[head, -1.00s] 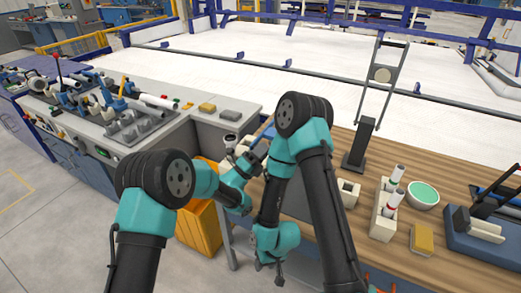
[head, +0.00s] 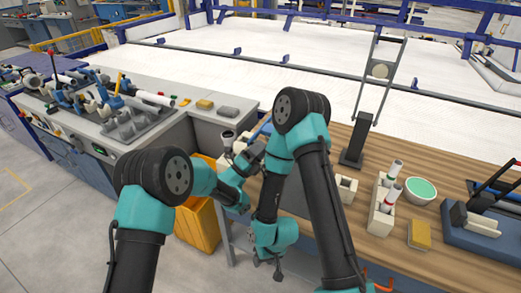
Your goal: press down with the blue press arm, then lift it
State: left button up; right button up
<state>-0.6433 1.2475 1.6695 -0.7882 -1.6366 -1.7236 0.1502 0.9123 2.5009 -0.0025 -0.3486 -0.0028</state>
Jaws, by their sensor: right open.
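A blue bar (head: 264,129), which may be the blue press arm, shows in the head view at the left end of the wooden table. Most of it is hidden behind my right arm. My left gripper (head: 254,154) is beside and just below the bar in the picture. Its fingers are dark and small, and I cannot tell whether they touch the bar or are open or shut. My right gripper (head: 277,270) hangs low near the table's front edge, open and empty, away from the bar.
A grey bench with pipes (head: 130,120) is at left.

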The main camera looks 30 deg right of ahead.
pick_arm(q)
jog(key=shift+a, duration=0.15)
jog(key=v, duration=1.7)
jog(key=shift+a+f, duration=0.1)
jog(key=w+a+f+n+t+y, duration=0.1)
jog(key=a+f+n+t+y, duration=0.2)
jog(key=a+f+n+y, duration=0.65)
jog(key=w+a+f+n+t+y, duration=0.15)
jog(key=a+f+n+y, duration=0.4)
jog(key=a+n, duration=0.7)
jog(key=s+a+f+n+g+y, duration=0.2)
jog(key=s+a+f+n+g, duration=0.1)
jog(key=s+a+n, duration=0.5)
jog(key=s+a+f+n+g+y, duration=0.3)
jog(key=s+a+n, duration=0.6)
jog(key=s, duration=0.5)
jog(key=shift+s+a+f+g+y, duration=0.25)
jog(key=shift+a+g, duration=0.3)
jog(key=shift+a, duration=0.6)
